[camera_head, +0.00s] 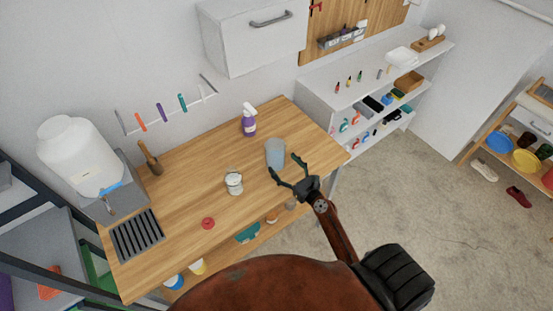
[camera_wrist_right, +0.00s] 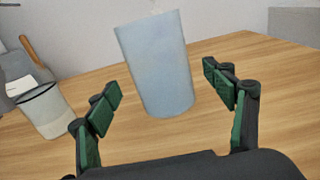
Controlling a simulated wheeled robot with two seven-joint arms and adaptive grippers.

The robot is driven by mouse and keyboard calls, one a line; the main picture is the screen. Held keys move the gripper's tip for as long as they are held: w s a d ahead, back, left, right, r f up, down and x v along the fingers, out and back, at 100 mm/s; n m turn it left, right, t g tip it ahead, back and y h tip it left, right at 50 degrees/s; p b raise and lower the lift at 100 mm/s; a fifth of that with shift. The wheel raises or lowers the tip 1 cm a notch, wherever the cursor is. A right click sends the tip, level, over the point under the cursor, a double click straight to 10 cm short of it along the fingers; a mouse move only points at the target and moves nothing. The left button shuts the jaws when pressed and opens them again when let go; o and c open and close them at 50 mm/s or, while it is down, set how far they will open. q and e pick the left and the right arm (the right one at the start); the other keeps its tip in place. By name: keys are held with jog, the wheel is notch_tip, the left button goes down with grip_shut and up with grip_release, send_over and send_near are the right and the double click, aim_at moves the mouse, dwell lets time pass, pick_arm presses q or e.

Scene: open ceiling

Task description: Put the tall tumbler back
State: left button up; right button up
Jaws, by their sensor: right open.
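The tall tumbler (camera_head: 275,153) is pale blue and stands upright on the wooden workbench (camera_head: 200,155), near its right end. It also shows in the right wrist view (camera_wrist_right: 157,65), ahead of the fingers and roughly between their directions. My right gripper (camera_head: 288,176) is open and empty, just in front of the tumbler. Its two green-padded fingers (camera_wrist_right: 165,102) are spread wide in the wrist view, with a gap on each side of the tumbler. My left gripper is not in view.
A red lid-like disc (camera_head: 208,223) lies near the front edge. A white jug (camera_head: 75,155) stands at the left. A shelf unit (camera_head: 350,110) is at the right.

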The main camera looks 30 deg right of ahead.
jog(key=s, duration=0.2)
jog(key=s+b, duration=0.1)
jog(key=s, duration=0.2)
jog(key=shift+s+d+f, duration=0.1)
jog(key=shift+s+d, duration=0.1)
jog(key=shift+s, duration=0.5)
